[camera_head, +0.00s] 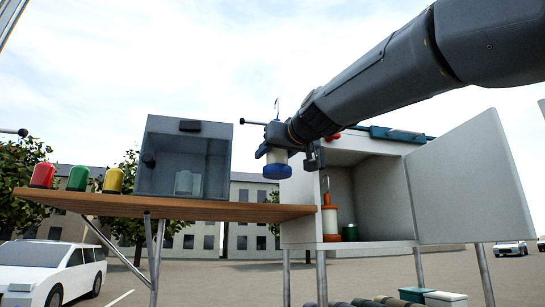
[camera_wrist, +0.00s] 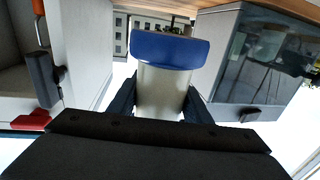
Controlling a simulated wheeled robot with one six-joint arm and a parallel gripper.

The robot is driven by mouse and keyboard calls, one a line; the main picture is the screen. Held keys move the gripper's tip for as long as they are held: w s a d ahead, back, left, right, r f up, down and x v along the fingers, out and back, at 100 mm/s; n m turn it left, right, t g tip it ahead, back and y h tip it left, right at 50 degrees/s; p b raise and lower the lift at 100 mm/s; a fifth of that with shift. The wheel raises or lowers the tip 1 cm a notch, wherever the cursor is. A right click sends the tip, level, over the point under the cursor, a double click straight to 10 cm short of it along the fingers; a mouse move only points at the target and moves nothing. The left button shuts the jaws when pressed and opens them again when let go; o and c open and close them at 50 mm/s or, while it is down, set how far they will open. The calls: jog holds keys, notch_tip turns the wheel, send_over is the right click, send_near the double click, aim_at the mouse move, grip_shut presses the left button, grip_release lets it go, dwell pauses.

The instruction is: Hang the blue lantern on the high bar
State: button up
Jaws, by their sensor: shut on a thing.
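My gripper (camera_head: 284,150) is shut on the blue lantern (camera_head: 278,170), which has a pale body and a blue base. A thin wire hook (camera_head: 276,103) stands up above my gripper. In the wrist view my gripper (camera_wrist: 160,104) has its two dark fingers on either side of the pale body, and the lantern's blue base (camera_wrist: 170,49) shows beyond them. The lantern is held in the air between the shelf and the cabinet. A thin dark rod with a ball end (camera_head: 253,122) shows left of my wrist; I cannot tell whether it is the high bar.
A white cabinet (camera_head: 297,205) with its door (camera_head: 470,180) open holds an orange-based lantern (camera_head: 329,222) and a green object (camera_head: 350,232). A wooden shelf (camera_head: 170,207) carries red, green and yellow domed objects and a grey open box (camera_head: 205,130). Another ball-ended rod (camera_head: 20,132) is at far left.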

jog(key=w+a+f, duration=0.2)
jog(key=w, duration=0.6)
jog(key=shift+a+p, duration=0.25)
jog(key=shift+p, duration=0.15)
dwell(0.5)
jog(key=shift+w+f, duration=0.1)
jog(key=o, duration=1.3)
